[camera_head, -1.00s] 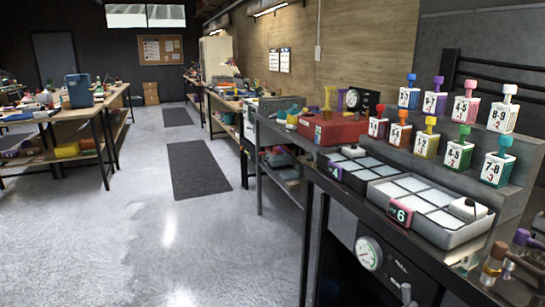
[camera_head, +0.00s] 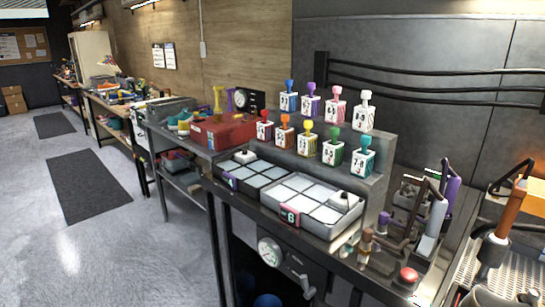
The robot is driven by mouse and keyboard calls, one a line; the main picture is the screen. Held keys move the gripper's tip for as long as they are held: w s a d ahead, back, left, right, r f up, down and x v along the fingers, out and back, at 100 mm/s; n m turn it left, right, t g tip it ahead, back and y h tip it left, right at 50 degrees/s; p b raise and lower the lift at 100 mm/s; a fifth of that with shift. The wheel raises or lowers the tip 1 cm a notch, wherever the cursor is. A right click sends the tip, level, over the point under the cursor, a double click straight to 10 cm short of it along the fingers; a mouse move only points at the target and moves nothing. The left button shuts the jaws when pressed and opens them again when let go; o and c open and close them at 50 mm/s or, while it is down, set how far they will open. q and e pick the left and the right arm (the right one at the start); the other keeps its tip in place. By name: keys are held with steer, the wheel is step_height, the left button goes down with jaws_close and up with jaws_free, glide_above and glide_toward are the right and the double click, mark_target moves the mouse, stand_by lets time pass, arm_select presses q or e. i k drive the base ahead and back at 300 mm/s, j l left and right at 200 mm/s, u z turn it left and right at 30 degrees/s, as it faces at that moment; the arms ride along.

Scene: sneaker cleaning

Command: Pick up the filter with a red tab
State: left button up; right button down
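Small labelled blocks with coloured tops stand in two rows on a grey stepped rack (camera_head: 375,185). The one with a red top (camera_head: 264,131) is at the left end of the front row; I cannot tell whether it is the filter. Beside it stand an orange-topped block (camera_head: 284,136), a yellow-topped block (camera_head: 307,143) and a green-topped block (camera_head: 332,151). A tray with a red-pink number 6 tag (camera_head: 290,215) sits in front. No part is clearly recognisable as a filter. Neither of my grippers is in view.
A red box (camera_head: 222,133) is farther left. Tools and a red button (camera_head: 408,275) crowd the right. Open floor (camera_head: 130,260) with dark mats lies left of the bench.

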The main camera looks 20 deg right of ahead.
mark_target(410, 185)
steer(key=z, duration=1.65)
